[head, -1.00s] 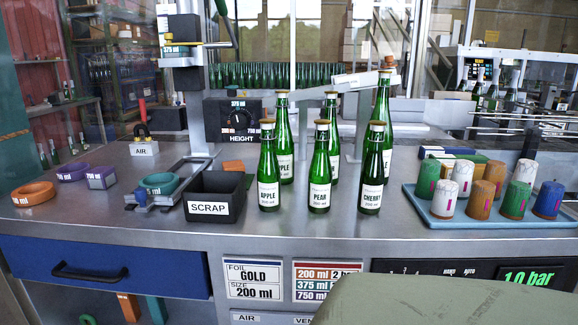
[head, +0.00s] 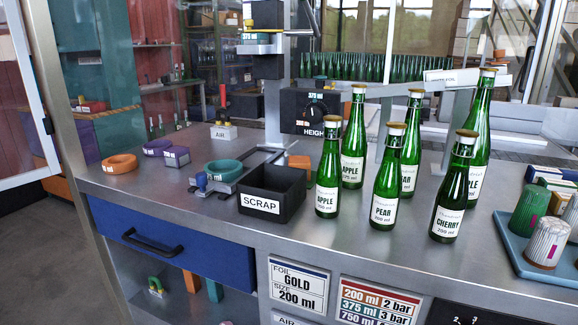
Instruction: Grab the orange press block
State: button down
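A small orange block (head: 300,163) sits on the steel bench just behind the black SCRAP bin (head: 273,192), in the head view. The bin and bottles partly hide it, and I cannot read a label on it. An orange ring (head: 119,164) lies flat at the bench's left end. Another orange upright piece (head: 191,281) stands on the shelf below the drawer. A purple block (head: 175,156) with a white label sits beside a purple ring (head: 157,147). My gripper is not in view.
A teal ring (head: 224,170) sits in a metal fixture left of the bin. Several green bottles (head: 387,190) stand to its right. The bench (head: 135,184) is clear around the orange ring.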

aim_at(302, 161)
jog(key=i+j+z, duration=0.2)
jog(key=j, duration=0.2)
jog(key=i+j+z, duration=0.2)
jog(key=j, duration=0.15)
jog(key=j+z, duration=0.2)
jog(key=j, duration=0.25)
jog(key=i+j+z, duration=0.2)
jog(key=j, duration=0.2)
jog(key=k, duration=0.1)
